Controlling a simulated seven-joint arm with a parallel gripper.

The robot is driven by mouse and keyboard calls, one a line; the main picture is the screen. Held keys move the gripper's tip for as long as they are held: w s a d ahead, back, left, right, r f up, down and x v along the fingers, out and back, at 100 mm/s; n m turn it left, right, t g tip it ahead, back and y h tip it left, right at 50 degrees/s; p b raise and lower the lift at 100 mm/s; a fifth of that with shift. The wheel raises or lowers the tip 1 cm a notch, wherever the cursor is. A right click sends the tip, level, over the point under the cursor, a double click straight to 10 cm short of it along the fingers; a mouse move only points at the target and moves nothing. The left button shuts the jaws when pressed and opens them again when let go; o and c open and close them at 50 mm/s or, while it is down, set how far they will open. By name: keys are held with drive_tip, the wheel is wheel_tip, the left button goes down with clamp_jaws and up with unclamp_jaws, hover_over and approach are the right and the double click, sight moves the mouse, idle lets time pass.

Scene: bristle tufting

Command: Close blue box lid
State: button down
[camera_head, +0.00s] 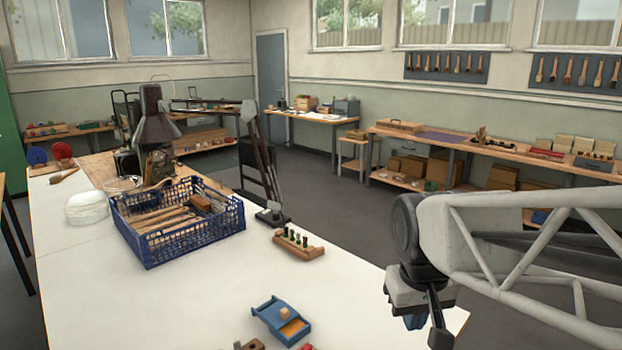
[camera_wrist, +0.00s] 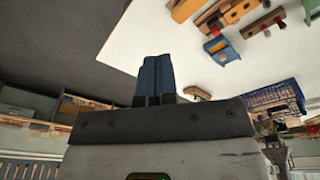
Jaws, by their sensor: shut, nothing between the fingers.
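The small blue box (camera_head: 296,331) lies on the white table near the bottom middle of the head view. Its blue lid (camera_head: 268,312) extends off the box toward the upper left, leaving an orange-brown inside partly exposed. A small wooden block (camera_head: 285,313) shows on top. The box also appears in the wrist view (camera_wrist: 224,52), upper right of the fingers. My gripper (camera_head: 415,321) is right of the box, apart from it, near the table's right edge. Its blue fingers (camera_wrist: 154,75) are together and empty in the wrist view.
A blue crate (camera_head: 190,246) of wooden handles stands at the back left of the table. A wooden rack (camera_head: 298,243) with small pegs is behind the box. Wooden and red pieces (camera_head: 249,344) lie close in front. The table between box and gripper is clear.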

drive_tip(key=s+d+f+m+t, duration=0.1)
drive_tip(key=s+d+f, duration=0.1)
drive_tip(key=s, duration=0.6)
drive_tip(key=shift+s, duration=0.15)
drive_tip(key=shift+d, duration=0.1)
